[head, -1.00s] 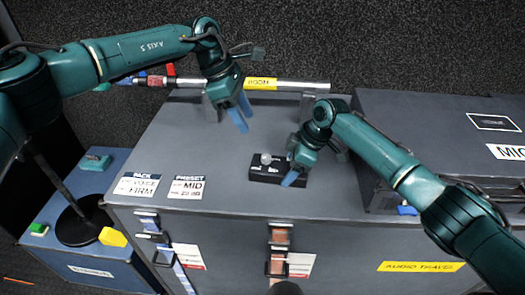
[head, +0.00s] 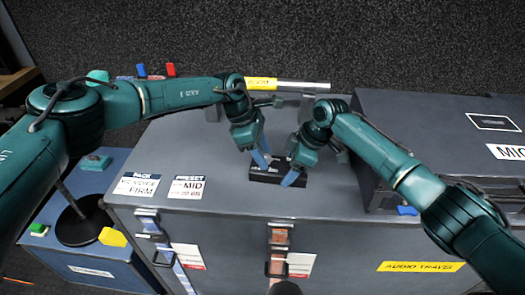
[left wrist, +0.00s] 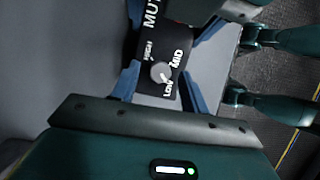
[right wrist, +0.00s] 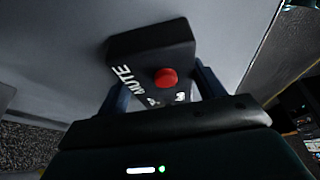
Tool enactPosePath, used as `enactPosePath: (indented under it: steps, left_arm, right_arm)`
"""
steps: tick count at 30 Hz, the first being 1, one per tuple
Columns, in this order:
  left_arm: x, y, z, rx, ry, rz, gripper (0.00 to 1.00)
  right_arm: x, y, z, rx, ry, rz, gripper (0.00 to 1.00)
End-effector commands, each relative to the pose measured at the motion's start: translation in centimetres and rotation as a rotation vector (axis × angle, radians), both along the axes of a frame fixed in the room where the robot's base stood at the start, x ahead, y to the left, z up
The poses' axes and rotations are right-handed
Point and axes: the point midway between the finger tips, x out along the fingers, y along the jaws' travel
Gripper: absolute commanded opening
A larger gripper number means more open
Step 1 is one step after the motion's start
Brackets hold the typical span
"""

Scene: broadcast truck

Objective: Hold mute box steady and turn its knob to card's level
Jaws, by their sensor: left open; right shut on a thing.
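The black mute box (head: 265,178) lies on the grey case top. My right gripper (head: 290,170) is shut across it; in the right wrist view the box (right wrist: 130,50) sits between its fingers, with a red button (right wrist: 166,78) on top. My left gripper (head: 262,156) is low over the box's left part. In the left wrist view its open blue fingers stand either side of the grey knob (left wrist: 160,72), apart from it. Labels HIGH, MID and LOW surround the knob; its pointer seems toward LOW, but is small. The preset card (head: 187,187) reads MID.
A second card (head: 137,185) reads VOICE FIRM. A metal bar with a yellow label (head: 260,84) runs behind the box. A raised dark case (head: 440,130) stands at right. A blue case (head: 95,250) with coloured blocks is at lower left.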

Motion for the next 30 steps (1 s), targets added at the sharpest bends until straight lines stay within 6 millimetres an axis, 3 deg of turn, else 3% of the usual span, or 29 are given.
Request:
enactPosePath:
  steps: [2, 18, 30]
  left_arm:
    - [0.0, 0.0, 0.01, 0.0, 0.0, 0.0, 0.45]
    - [0.02, 0.03, 0.06, 0.0, -0.001, 0.0, 0.02]
    - [-0.05, 0.12, 0.03, 0.003, 0.0, 0.073, 0.0]
  right_arm:
    - [0.02, 0.02, 0.05, 0.001, -0.001, 0.0, 0.37]
    - [0.02, 0.02, 0.06, 0.001, -0.001, 0.0, 0.37]
    - [0.01, 0.02, 0.05, 0.001, 0.0, 0.001, 0.37]
